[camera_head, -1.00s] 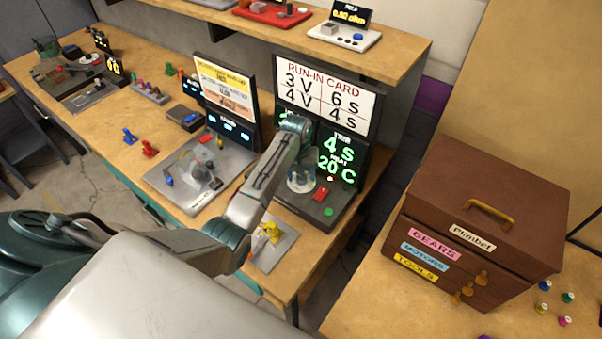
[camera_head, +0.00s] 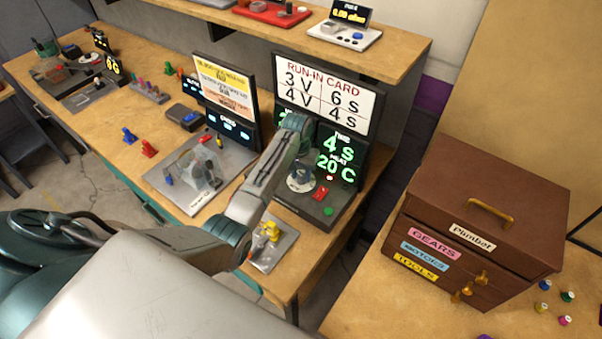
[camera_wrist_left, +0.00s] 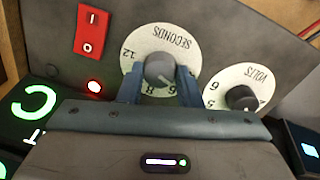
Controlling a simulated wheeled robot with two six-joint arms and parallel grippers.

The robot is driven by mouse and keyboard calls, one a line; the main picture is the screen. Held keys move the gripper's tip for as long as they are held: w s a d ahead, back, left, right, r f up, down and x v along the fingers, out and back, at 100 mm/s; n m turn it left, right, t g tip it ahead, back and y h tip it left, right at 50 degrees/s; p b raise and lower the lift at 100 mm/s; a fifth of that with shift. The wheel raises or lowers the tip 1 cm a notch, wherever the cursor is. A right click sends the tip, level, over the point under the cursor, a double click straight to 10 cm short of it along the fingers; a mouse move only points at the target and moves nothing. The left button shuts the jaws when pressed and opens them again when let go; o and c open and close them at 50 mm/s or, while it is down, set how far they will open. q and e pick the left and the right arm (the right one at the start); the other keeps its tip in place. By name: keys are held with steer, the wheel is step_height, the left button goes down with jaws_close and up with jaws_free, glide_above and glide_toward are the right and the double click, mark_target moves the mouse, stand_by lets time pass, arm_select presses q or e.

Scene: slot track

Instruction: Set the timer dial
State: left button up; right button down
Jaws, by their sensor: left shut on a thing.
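The timer dial is a grey knob (camera_wrist_left: 160,70) on a white plate marked SECONDS (camera_wrist_left: 136,46). My left gripper (camera_wrist_left: 160,90) has its two blue fingers on either side of the knob, shut on it. In the head view my left arm comes down over the panel, and the white dial plate (camera_head: 300,182) shows partly below the wrist. The timer display (camera_head: 338,147) reads 4 S, with 20 C below it. The run-in card (camera_head: 326,87) reads 3 V 6 S and 4 V 4 S. My right gripper is out of view.
A VOLTS dial (camera_wrist_left: 243,98) sits beside the timer dial. A red switch (camera_wrist_left: 92,30) marked 1 and 0 is on its other side, near a lit red lamp (camera_wrist_left: 95,86). A green button (camera_head: 328,211) is at the panel's front. A brown chest (camera_head: 480,220) stands to the right.

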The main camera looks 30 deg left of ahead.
mark_target(300, 174)
arm_select(q)
steer(key=m, duration=0.5)
steer(key=shift+w, duration=0.1)
stand_by(0.4)
steer(key=shift+r, duration=0.1)
steer(key=o, duration=1)
steer(key=shift+c, duration=0.2)
step_height(300, 174, up, 11)
steer(key=b, duration=0.2)
steer(key=shift+a+b, duration=0.3)
steer(key=shift+b, duration=0.1)
steer(key=shift+f, duration=0.2)
